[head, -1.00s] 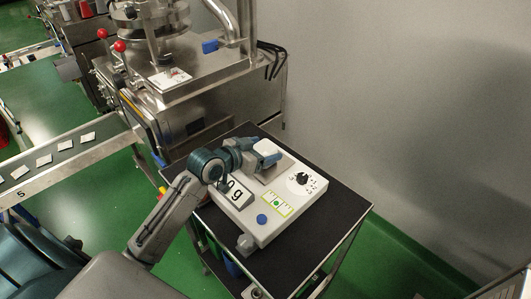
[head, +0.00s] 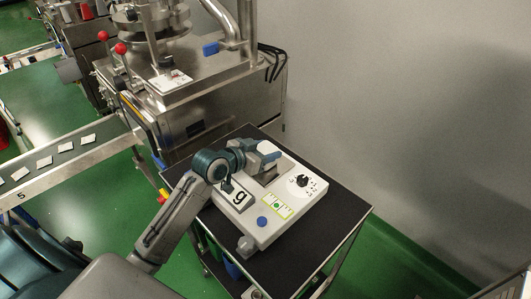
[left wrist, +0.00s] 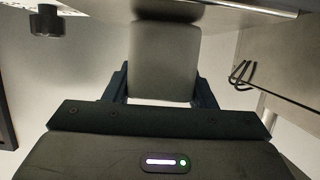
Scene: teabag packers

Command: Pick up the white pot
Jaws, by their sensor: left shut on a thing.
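The white pot (head: 266,147) shows only in part in the head view, between the blue-grey fingers of my left gripper (head: 270,154). In the left wrist view a pale, shaded block, which looks like the pot (left wrist: 165,62), fills the space between the two dark fingers. My left gripper is shut on it. It is over the back part of the white weighing scale (head: 262,236), near the metal plate (head: 266,178). I cannot tell how high the pot is above the plate. My right gripper is not in view.
The scale has a black dial (head: 302,180), a blue button (head: 262,222) and a partly hidden display (head: 239,197). It stands on a black-topped trolley (head: 338,208). A steel machine (head: 236,95) stands behind, a conveyor (head: 85,145) at left, a grey wall at right.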

